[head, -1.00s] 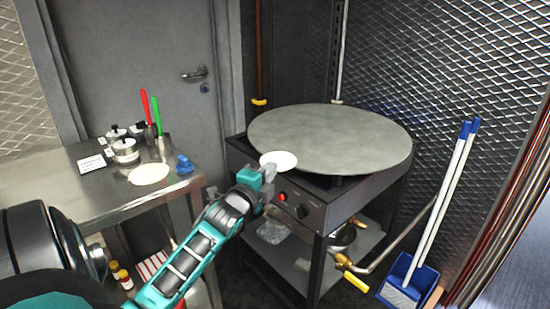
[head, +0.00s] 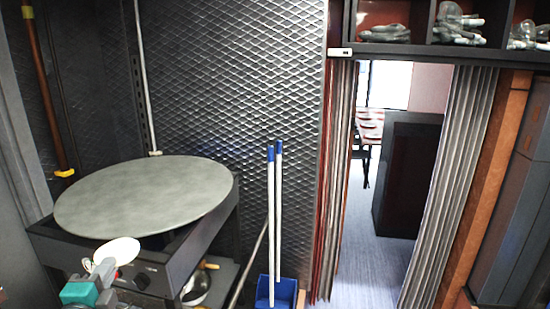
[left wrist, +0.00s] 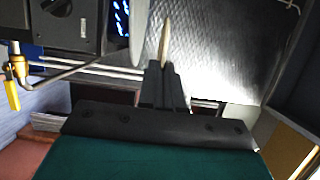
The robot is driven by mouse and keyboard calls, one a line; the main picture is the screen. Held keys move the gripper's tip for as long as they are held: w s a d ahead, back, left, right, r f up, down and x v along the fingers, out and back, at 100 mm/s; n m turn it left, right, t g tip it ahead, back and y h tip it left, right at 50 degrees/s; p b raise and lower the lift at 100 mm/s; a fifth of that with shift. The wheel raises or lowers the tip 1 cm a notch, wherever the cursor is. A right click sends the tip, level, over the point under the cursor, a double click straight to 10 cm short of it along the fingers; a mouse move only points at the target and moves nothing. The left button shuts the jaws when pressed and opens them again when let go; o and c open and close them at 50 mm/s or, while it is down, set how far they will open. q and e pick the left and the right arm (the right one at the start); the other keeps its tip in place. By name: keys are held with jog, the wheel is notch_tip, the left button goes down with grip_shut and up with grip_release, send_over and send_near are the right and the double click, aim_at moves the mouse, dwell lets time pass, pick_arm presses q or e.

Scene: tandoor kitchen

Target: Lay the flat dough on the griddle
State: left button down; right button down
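The flat dough (head: 118,250) is a thin, pale round disc. My left gripper (head: 100,267) is shut on its near edge and holds it in front of the burner stand, close to the griddle's near rim. The griddle (head: 150,195) is a large, bare, grey round plate on a dark stand. In the left wrist view the dough (left wrist: 165,42) shows edge-on between the fingers (left wrist: 164,75), and the griddle's edge (left wrist: 139,35) is just left of it, apart from it. My right gripper is in neither view.
A dark burner stand (head: 150,276) carries the griddle. White-handled tools stand in a blue dustpan (head: 277,291) to its right. A mesh wall (head: 225,90) rises behind. A curtained doorway (head: 345,270) opens at the right, below a shelf (head: 400,50) with utensils.

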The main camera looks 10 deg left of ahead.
pick_arm(q)
jog(key=s+d+r+m+h, duration=0.1)
jog(key=s+d+h, duration=0.1)
jog(key=d, duration=0.8)
jog(key=s+d+r+m+h, duration=0.1)
jog(key=s+d+h, duration=0.1)
jog(key=d, duration=0.8)
jog(key=shift+s+d+m+t, duration=0.3)
jog(key=shift+s+m, duration=0.1)
jog(key=shift+s, duration=0.5)
